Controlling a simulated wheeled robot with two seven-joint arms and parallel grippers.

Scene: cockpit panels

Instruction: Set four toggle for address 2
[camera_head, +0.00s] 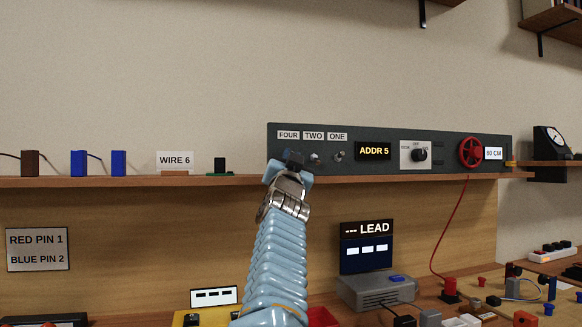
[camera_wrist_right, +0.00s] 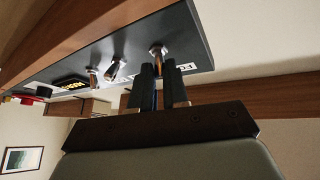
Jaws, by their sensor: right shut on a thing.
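The grey panel (camera_head: 453,143) on the shelf has labels FOUR (camera_head: 288,135), TWO (camera_head: 313,135) and ONE (camera_head: 337,136). My right gripper (camera_head: 291,160) is at the panel below the FOUR label, hiding the FOUR toggle in the head view. In the right wrist view, the gripper's fingers (camera_wrist_right: 163,72) are shut on the FOUR toggle (camera_wrist_right: 157,50). The TWO toggle (camera_head: 315,157) and ONE toggle (camera_head: 339,155) stand free to its right; they also show in the right wrist view. The display (camera_head: 373,151) reads ADDR 5. My left gripper is out of view.
The wooden shelf (camera_head: 130,182) runs under the panel and carries blue blocks (camera_head: 79,163) at left. A monitor (camera_head: 366,247) stands on the bench below.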

